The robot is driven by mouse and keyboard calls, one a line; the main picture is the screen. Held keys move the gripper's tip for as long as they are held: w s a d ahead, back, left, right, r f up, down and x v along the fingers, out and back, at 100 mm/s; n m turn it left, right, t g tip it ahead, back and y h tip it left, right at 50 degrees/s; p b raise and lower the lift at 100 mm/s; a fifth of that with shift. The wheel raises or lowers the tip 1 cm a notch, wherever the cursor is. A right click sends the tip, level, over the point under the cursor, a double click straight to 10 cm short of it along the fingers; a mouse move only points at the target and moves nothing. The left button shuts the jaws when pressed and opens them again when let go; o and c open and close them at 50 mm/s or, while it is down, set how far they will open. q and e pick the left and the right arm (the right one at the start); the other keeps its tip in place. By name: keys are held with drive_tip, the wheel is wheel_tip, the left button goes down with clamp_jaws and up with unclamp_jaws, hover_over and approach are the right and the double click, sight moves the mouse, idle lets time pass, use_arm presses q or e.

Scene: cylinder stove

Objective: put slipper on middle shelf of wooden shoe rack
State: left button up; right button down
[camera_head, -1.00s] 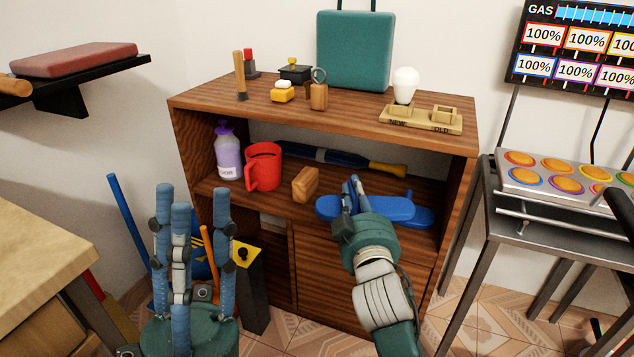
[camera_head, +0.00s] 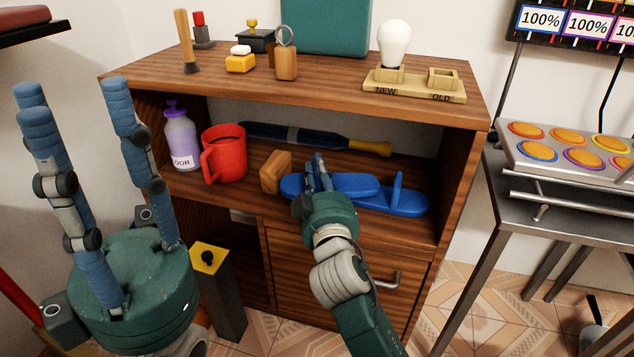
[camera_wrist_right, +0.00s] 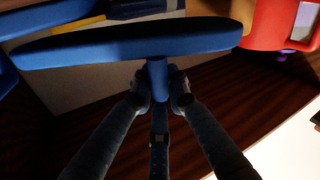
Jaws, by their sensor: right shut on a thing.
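Two blue slippers lie on the open shelf of the wooden cabinet (camera_head: 460,190). The left slipper (camera_head: 355,183) is beside the wooden block. My right gripper (camera_head: 318,168) is shut on its upright post, which also shows in the right wrist view (camera_wrist_right: 158,75). I cannot tell whether this slipper is lifted off the shelf. The other slipper (camera_head: 408,206) lies to its right, partly behind it, with its post upright. My left gripper (camera_head: 75,95) is open and empty, fingers up, in front of the cabinet at left. No separate shoe rack is recognizable.
A bulb holder (camera_head: 414,87) stands on top. A metal stand (camera_head: 560,210) is at right. A black post (camera_head: 222,300) stands below left.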

drive_tip(key=shift+f, duration=0.8)
drive_tip(key=c, duration=1.7)
unclamp_jaws()
drive_tip(key=shift+f, duration=0.1)
drive_tip(key=shift+s, duration=0.1)
